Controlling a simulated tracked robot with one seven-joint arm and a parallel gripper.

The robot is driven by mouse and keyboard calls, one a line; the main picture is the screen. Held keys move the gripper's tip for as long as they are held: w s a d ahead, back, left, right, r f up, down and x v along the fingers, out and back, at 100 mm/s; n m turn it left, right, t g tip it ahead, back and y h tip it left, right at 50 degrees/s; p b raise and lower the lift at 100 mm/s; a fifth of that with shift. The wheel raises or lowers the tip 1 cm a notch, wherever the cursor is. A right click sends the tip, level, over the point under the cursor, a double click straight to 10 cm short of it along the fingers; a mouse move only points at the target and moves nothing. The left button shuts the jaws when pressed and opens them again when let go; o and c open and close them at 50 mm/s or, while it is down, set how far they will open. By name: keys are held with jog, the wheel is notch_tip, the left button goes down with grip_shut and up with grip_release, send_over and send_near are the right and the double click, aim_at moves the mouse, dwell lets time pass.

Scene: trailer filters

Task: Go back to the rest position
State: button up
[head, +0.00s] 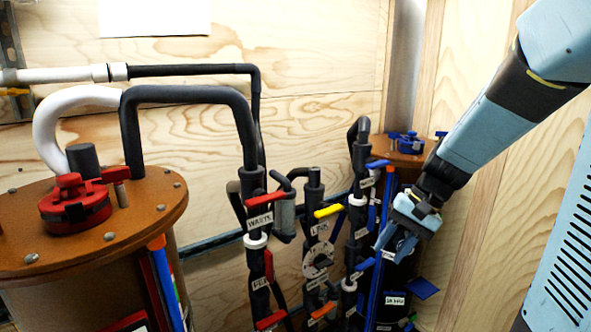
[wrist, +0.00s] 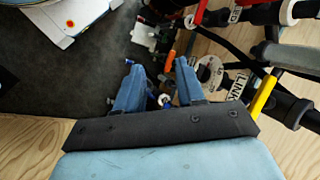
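My gripper (head: 392,243) hangs at the right of the head view, in front of the pipes and the right-hand tank. In the wrist view its two blue fingers (wrist: 158,70) stand apart with nothing held between them. Small parts and the dark floor show beyond the fingertips. My arm reaches down from the upper right of the head view. In the head view the fingertips overlap the blue-handled pipes, and I cannot tell whether they touch anything there.
A brown-lidded tank (head: 145,205) with a red cap (head: 75,205) stands at left. Black pipes with a red valve handle (head: 266,199) and a yellow handle (head: 328,211) fill the middle. A second tank lid (head: 405,155) is behind my gripper. Wooden walls (head: 320,65) enclose the space.

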jog(key=s+d+r+n+t+h, duration=0.2)
jog(key=s+r+n+t+h, duration=0.2)
jog(key=s+r, duration=0.7)
jog(key=shift+s+d+r+t+h, duration=0.15)
jog(key=shift+d+r+t+h, duration=0.2)
jog(key=shift+t+h, duration=0.5)
